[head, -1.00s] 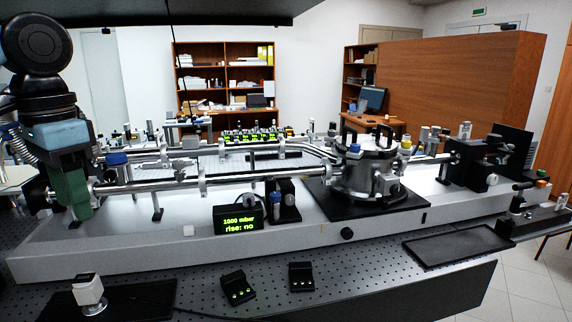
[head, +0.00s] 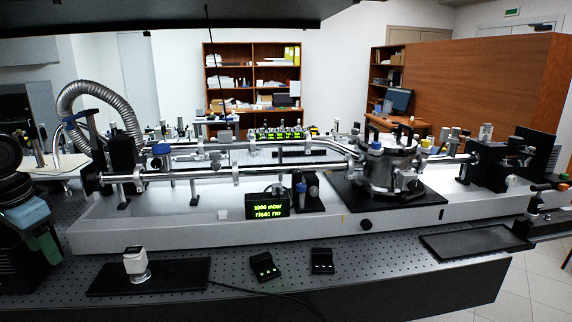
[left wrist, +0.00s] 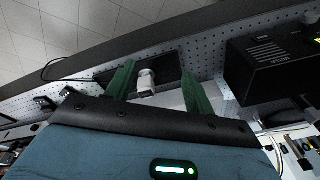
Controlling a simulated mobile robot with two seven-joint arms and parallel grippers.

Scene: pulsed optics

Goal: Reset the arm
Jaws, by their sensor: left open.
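My left arm is folded low at the left edge of the head view. Its left gripper (head: 46,250) has green fingers, partly cut off by the dark arm parts. In the left wrist view the two green fingers (left wrist: 160,85) stand apart with nothing held between them. A small white device (head: 135,264) stands on a black mat (head: 185,272) to the right of the gripper, apart from it. In the left wrist view this white device (left wrist: 146,82) shows beyond the gap between the fingers. My right gripper is not in view.
The long beamline (head: 290,172) with steel tubes runs across the bench behind. A display (head: 267,207) reads 1000 mbar, rise: no. A black tray (head: 475,243) lies at right. A dark box (left wrist: 275,72) is near the gripper.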

